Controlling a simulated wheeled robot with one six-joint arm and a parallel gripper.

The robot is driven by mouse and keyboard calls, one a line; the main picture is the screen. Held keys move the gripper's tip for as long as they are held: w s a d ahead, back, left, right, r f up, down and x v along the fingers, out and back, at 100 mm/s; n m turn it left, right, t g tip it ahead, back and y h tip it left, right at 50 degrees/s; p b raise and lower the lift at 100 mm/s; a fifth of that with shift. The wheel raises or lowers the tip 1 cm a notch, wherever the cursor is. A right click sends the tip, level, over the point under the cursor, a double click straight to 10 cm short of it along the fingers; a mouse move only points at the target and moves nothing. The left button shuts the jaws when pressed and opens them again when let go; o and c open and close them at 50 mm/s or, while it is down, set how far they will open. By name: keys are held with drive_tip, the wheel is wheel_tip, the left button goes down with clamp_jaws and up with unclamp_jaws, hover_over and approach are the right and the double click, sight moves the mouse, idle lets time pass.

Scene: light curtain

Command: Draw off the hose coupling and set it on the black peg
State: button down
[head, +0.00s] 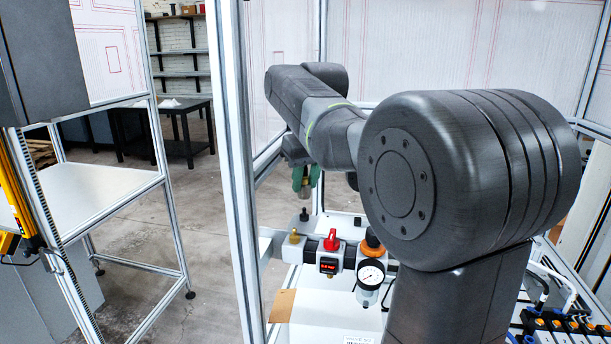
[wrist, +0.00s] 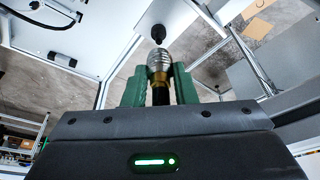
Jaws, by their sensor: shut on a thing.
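My gripper (head: 306,178) has green fingers and is shut on the hose coupling (head: 305,190), a metal ribbed sleeve that hangs pointing down in the head view. In the wrist view the coupling (wrist: 159,62) stands between the green fingertips (wrist: 159,84), with a dark part behind it. The black peg (head: 304,214) stands upright on the white ledge, just below the coupling in the head view, with a small gap showing. A black tip (wrist: 158,33) shows right beyond the coupling's end in the wrist view; I cannot tell whether they touch.
A brass fitting (head: 294,237), a red knob (head: 332,240), an orange-and-black knob (head: 373,242) and a pressure gauge (head: 370,275) sit along the panel near the peg. An aluminium post (head: 234,170) rises left of the gripper. Open floor (head: 195,225) lies beyond it.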

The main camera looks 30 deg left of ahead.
drive_tip(key=shift+f+b, duration=0.75)
drive_tip(key=shift+f, duration=0.3)
drive_tip(key=shift+r+p, duration=0.1)
drive_tip(key=shift+p, duration=0.7)
drive_tip(key=shift+f+b, duration=0.7)
drive_tip(key=shift+f, duration=0.45)
drive_tip(key=c, duration=1.1)
unclamp_jaws()
drive_tip(key=v, duration=1.3)
drive_tip(key=shift+r, duration=0.4)
